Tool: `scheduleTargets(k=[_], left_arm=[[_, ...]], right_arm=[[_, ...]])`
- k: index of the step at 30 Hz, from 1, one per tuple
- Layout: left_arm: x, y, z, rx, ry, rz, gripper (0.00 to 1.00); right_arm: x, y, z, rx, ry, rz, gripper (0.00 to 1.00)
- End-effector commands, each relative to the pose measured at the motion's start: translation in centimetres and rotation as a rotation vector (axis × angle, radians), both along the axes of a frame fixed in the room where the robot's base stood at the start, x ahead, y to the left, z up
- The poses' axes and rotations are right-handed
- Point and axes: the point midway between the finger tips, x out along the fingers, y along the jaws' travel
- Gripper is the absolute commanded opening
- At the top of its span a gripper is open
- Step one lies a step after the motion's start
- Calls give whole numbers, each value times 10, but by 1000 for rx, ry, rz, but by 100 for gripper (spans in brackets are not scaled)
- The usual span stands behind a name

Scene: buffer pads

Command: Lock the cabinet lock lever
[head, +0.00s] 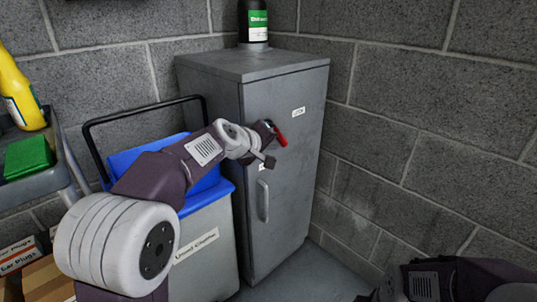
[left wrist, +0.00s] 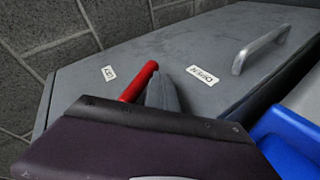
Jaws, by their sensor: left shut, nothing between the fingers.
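The grey cabinet (head: 285,190) stands in the corner with its door closed or nearly so. Its red lock lever (head: 282,139) is on the door, partly hidden by my left gripper (head: 268,142). In the left wrist view the red lever (left wrist: 142,80) sticks out beside my left gripper's grey fingertips (left wrist: 163,92). The gripper is shut and empty, close to the lever; I cannot tell if they touch. A white label (left wrist: 108,73), seemingly "LOCK", and another, seemingly "OPEN" (left wrist: 202,75), lie on either side of the lever. My right gripper is not in view.
The door handle (head: 263,201) is below the lever. A bottle (head: 253,22) stands on the cabinet. A grey bin with a blue lid (head: 213,199) stands close left of the cabinet. A cart (head: 60,160) holds a yellow bottle (head: 18,90). Brick walls close the corner.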

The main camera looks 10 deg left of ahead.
Motion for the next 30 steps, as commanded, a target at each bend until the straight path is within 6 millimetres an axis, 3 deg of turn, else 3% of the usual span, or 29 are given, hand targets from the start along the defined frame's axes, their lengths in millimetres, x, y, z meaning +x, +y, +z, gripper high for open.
scheduleTargets(k=[11, 30], left_arm=[[10, -7, -1, -43, -60, -1, 0], [20, -16, 5, -43, -57, 0, 0]], right_arm=[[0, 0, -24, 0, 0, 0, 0], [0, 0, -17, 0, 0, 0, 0]])
